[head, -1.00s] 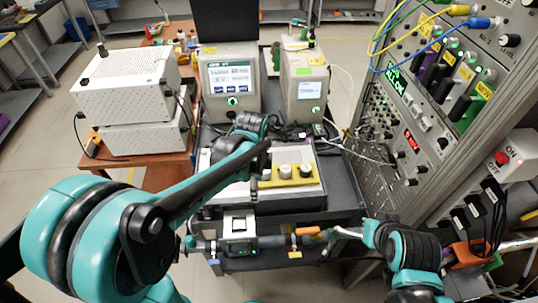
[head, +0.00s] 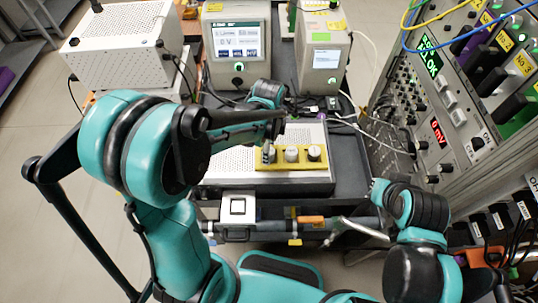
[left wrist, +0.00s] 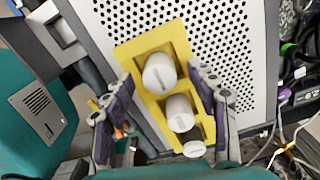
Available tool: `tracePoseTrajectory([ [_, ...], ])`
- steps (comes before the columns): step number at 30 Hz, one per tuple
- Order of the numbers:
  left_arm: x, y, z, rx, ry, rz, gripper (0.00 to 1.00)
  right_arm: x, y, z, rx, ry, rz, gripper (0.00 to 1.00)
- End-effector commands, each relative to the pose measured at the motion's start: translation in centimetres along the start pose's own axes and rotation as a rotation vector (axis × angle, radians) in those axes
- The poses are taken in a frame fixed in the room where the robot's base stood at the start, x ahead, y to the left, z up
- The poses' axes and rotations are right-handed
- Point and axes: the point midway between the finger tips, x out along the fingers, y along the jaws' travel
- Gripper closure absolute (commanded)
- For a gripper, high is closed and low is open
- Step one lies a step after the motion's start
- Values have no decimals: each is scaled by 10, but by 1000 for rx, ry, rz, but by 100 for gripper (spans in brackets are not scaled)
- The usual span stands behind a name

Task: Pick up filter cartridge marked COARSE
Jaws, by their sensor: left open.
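Three white, round-topped filter cartridges stand in a row in a yellow holder (head: 302,165). In the left wrist view they are the far one (left wrist: 159,73), the middle one (left wrist: 180,113) and the near one (left wrist: 194,149). No marking is readable, so I cannot tell which is COARSE. My left gripper (left wrist: 160,72) is open and empty above the holder, one dark finger on each side of the row. In the head view, my left arm partly hides the holder's left end. My right arm (head: 412,255) is at the lower right; its fingers cannot be made out.
The holder sits on a perforated white box (head: 222,172) on a dark cart. Two instruments with screens (head: 237,45) (head: 325,50) stand behind. A tall rack (head: 440,110) with cables borders the right. A white cabinet (head: 118,42) stands at the left.

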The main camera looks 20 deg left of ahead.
Motion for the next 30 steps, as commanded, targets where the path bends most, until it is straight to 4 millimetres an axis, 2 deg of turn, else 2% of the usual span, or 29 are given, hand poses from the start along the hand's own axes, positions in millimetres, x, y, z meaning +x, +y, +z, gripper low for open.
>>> tracePoseTrajectory([
  [3,10,0,0,0,0,0,42,3,0,2,0,0,0,100],
  [10,10,0,0,0,0,0,42,2,0,1,0,0,0,100],
  [16,10,0,0,0,0,0,95,2,0,2,0,0,0,100],
  [26,9,0,0,0,0,0,96,2,0,1,0,0,0,100],
  [30,1,0,0,0,0,0,96,0,0,0,0,0,0,100],
])
